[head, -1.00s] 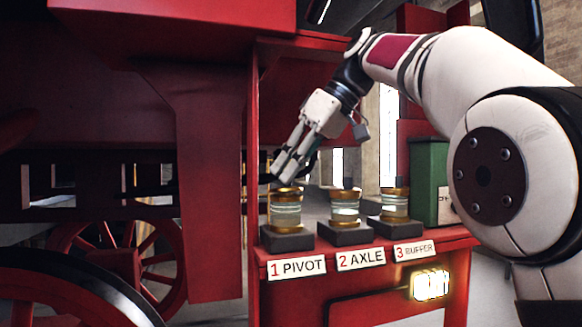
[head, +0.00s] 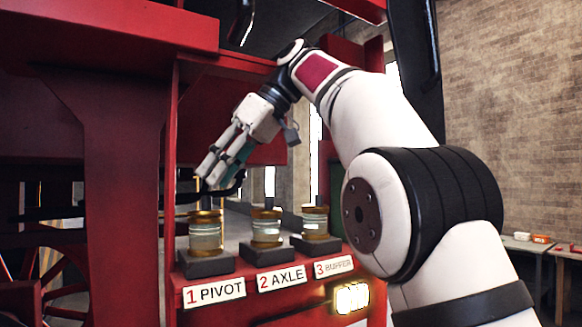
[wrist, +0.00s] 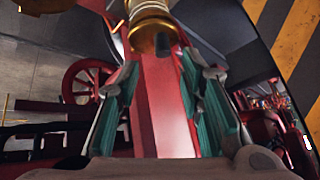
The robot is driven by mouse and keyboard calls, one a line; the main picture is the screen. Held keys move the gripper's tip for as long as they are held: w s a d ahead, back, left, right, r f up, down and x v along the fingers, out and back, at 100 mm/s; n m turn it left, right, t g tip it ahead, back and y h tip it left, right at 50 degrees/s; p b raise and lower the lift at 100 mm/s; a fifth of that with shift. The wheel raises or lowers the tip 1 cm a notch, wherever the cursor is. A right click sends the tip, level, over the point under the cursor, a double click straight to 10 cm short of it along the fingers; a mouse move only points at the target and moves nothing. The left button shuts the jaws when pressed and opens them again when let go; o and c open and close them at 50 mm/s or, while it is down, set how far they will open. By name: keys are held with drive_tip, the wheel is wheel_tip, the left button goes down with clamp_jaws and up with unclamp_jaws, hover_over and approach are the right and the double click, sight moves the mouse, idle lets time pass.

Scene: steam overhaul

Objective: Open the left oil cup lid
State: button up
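The left oil cup (head: 205,236) stands on a dark block above the "1 PIVOT" label (head: 214,292). It is a clear cup with brass bands and a brass top (head: 205,216). I cannot tell how its lid stands. My gripper (head: 214,178) is above this cup, pointing down and left, apart from it. In the wrist view my gripper (wrist: 163,95) has its two teal-padded fingers spread with nothing between them. A brass-topped cup (wrist: 150,32) shows beyond the fingertips at the top of that view.
The axle cup (head: 267,230) and buffer cup (head: 315,222) stand to the right on the same red ledge. A lit lamp (head: 351,298) is below them. A red upright panel (head: 125,170) rises left of the cups. A table (head: 535,246) stands far right.

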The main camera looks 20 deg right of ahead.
drive_tip(key=s+d+r, duration=0.1)
drive_tip(key=s+d, duration=0.2)
drive_tip(key=d, duration=0.9)
drive_tip(key=shift+s+d, duration=0.2)
drive_tip(key=shift+s, duration=0.05)
